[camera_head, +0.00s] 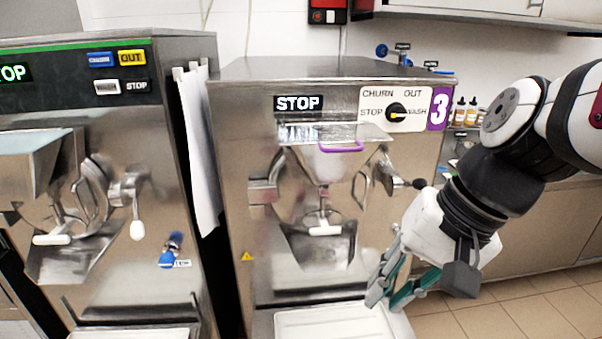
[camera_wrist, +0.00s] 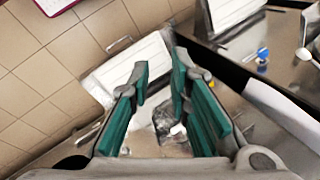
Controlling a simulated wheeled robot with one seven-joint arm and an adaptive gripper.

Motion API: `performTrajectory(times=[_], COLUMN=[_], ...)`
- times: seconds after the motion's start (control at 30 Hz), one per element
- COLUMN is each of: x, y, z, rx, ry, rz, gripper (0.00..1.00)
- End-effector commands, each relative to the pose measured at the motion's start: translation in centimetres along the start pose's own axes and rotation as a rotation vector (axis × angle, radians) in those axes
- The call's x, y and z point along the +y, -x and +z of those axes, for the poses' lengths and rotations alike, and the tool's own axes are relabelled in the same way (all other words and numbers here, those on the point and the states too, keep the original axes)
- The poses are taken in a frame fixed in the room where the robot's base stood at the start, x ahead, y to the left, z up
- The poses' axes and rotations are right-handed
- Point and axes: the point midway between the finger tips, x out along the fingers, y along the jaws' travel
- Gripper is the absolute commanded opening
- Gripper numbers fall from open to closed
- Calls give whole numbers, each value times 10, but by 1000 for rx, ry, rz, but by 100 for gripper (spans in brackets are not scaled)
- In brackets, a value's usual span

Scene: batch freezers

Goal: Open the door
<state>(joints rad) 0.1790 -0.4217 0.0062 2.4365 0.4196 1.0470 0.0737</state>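The batch freezer marked 3 (camera_head: 232,130) stands in the middle of the head view. Its round front door (camera_head: 311,180) has a white-handled lever at its lower middle and looks closed. A latch arm with a dark knob (camera_head: 419,183) sticks out at the door's right side. My gripper (camera_head: 383,285) is below and in front of that knob, pointing down and left, apart from the door. In the wrist view my gripper (camera_wrist: 160,78) has its green-padded fingers spread with nothing between them.
A white tray (camera_head: 335,325) lies below the door, close to my fingers; a white tray also shows in the wrist view (camera_wrist: 128,68). A second freezer (camera_head: 190,80) stands at the left. Tiled floor (camera_head: 530,315) is clear at the right, before a counter with bottles (camera_head: 460,112).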

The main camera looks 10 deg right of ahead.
Motion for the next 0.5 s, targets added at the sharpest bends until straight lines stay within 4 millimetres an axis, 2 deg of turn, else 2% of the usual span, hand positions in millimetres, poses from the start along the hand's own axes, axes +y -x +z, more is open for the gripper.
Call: performTrajectory(times=[0.1, 0.27, 0.4, 0.5], x=[-16, -37, -46, -41], y=[-21, -38, -48, -54], z=[-20, -59, -109, -152], rx=[-134, -288, -401, -467], ry=[-234, -544, -813, -1002], rz=[-121, -311, -498, -642], gripper=[18, 18, 18, 18])
